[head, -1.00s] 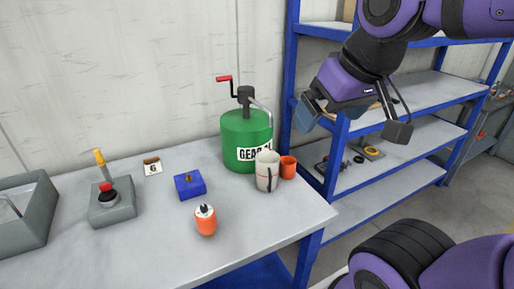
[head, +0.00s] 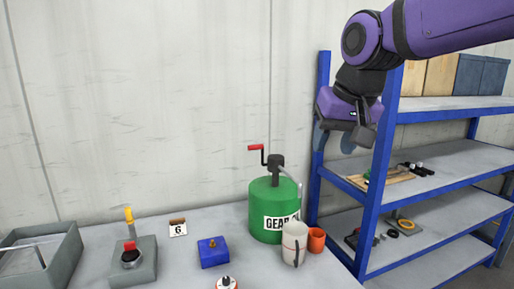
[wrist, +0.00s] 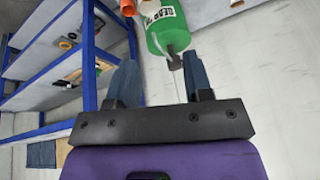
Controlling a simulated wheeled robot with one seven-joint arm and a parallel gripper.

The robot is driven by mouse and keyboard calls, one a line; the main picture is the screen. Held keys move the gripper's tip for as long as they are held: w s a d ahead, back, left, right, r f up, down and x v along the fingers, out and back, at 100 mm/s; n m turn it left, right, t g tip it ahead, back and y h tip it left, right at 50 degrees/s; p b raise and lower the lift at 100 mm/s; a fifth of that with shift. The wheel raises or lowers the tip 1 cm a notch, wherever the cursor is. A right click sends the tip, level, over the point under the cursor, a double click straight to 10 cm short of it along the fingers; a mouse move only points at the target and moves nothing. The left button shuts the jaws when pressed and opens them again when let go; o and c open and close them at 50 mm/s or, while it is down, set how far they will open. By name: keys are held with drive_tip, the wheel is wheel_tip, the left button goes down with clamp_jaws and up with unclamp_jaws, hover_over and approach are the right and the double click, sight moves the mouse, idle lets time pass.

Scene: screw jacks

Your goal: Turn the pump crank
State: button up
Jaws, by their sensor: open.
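The pump is a green drum (head: 273,208) marked "GEAR" at the back right of the bench in the head view. Its crank (head: 257,149) has a red handle pointing left, on a black post above the drum. My gripper (head: 333,140) is up and to the right of the crank, in front of the blue shelf post, empty. In the wrist view my gripper's fingers (wrist: 160,80) are apart, and the drum (wrist: 166,30) shows beyond them with its black top (wrist: 175,60). The red handle is not clearly visible there.
Blue shelving (head: 378,180) stands at right.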

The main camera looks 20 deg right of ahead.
drive_tip(key=w+r+m+g, duration=0.2)
drive_tip(key=w+m, duration=0.9)
drive_tip(key=w, duration=2.1)
drive_tip(key=w+d+f+m, duration=0.1)
drive_tip(key=w+f+m, duration=0.35)
drive_tip(key=w, duration=0.55)
drive_tip(key=shift+n, duration=0.45)
drive_tip(key=x, duration=1.1)
drive_tip(key=shift+c, duration=0.2)
drive_tip(key=shift+s, duration=0.1)
clamp_jaws()
